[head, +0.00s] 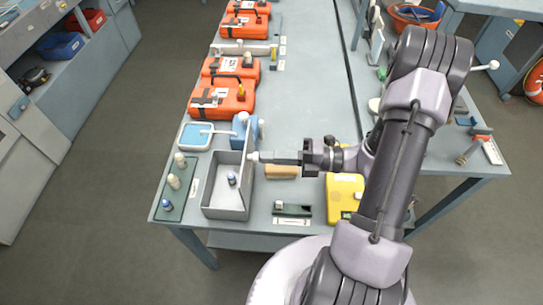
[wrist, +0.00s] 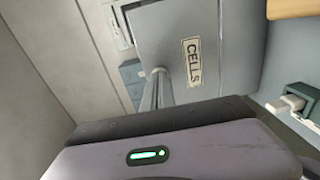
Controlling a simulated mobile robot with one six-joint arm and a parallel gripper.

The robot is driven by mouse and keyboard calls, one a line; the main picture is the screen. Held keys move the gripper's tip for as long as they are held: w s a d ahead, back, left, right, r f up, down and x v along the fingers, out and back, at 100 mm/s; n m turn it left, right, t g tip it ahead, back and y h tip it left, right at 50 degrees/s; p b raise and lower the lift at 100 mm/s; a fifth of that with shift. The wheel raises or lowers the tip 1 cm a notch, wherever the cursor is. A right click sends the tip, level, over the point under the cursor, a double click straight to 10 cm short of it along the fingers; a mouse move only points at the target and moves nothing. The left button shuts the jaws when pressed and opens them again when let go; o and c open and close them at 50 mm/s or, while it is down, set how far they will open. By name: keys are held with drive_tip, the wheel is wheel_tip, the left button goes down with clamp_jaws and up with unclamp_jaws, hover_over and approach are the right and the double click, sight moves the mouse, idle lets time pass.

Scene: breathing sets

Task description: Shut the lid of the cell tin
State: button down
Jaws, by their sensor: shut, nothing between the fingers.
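In the wrist view a grey panel (wrist: 226,50) with a CELLS label (wrist: 194,62) fills the upper middle.
A blue container (head: 241,131) stands just behind the tin. A green tray (head: 176,188) with several bottles lies at left. A wooden block (head: 282,172), a dark green holder (head: 292,210) and a yellow case (head: 343,196) lie to the right. Orange sets (head: 222,100) line the back.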

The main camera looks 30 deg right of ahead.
sight(246, 152)
drive_tip(key=shift+r, duration=0.15)
drive_tip(key=a+h+p, duration=0.1)
drive_tip(key=p, duration=0.2)
drive_tip(key=w+a+r+g+h+p, duration=0.1)
drive_tip(key=a+p, duration=0.1)
drive_tip(key=p, duration=0.1)
drive_tip(key=w+a+r+g+h+p, duration=0.1)
drive_tip(key=h+p, duration=0.1)
drive_tip(key=p, duration=0.2)
drive_tip(key=shift+w+a+r, duration=0.1)
drive_tip(key=shift+w+a, duration=0.15)
drive_tip(key=shift+a, duration=0.1)
drive_tip(key=w+a+f+g+h+p, duration=0.5)
drive_tip(key=a+p, duration=0.5)
drive_tip(key=p, duration=0.4)
wheel_tip(246, 152, down, 2)
drive_tip(key=h, duration=0.3)
drive_tip(key=shift+w+f+h+p, duration=0.25)
drive_tip(key=shift+w+h+p, duration=0.1)
drive_tip(key=shift+w+h, duration=0.05)
drive_tip(key=shift+s, duration=0.1)
